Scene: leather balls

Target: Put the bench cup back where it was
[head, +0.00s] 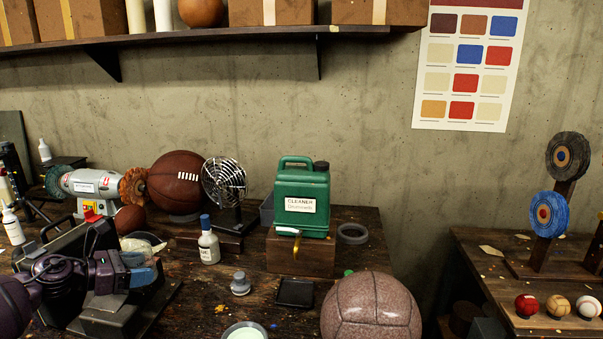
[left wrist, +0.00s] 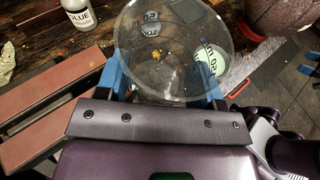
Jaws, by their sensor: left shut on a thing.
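The bench cup (left wrist: 172,50) is a clear, see-through cup with dark lettering on its wall, seen from above in the left wrist view. My left gripper (left wrist: 162,88) has its blue fingers on both sides of the cup and is shut on it. The cup looks empty, and the bench shows through it. In the head view my left gripper (head: 143,275) is at the left front of the bench, over the dark grey vise. I cannot make out the cup clearly there. My right gripper is not in view.
A glue bottle (head: 209,246), a grey knob-like piece (head: 240,284), a black square tray (head: 295,292) and a pale green dish (head: 245,331) stand right of my gripper. A speckled ball (head: 371,310) is at the front. A green cleaner can (head: 301,200) stands behind on a wooden block.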

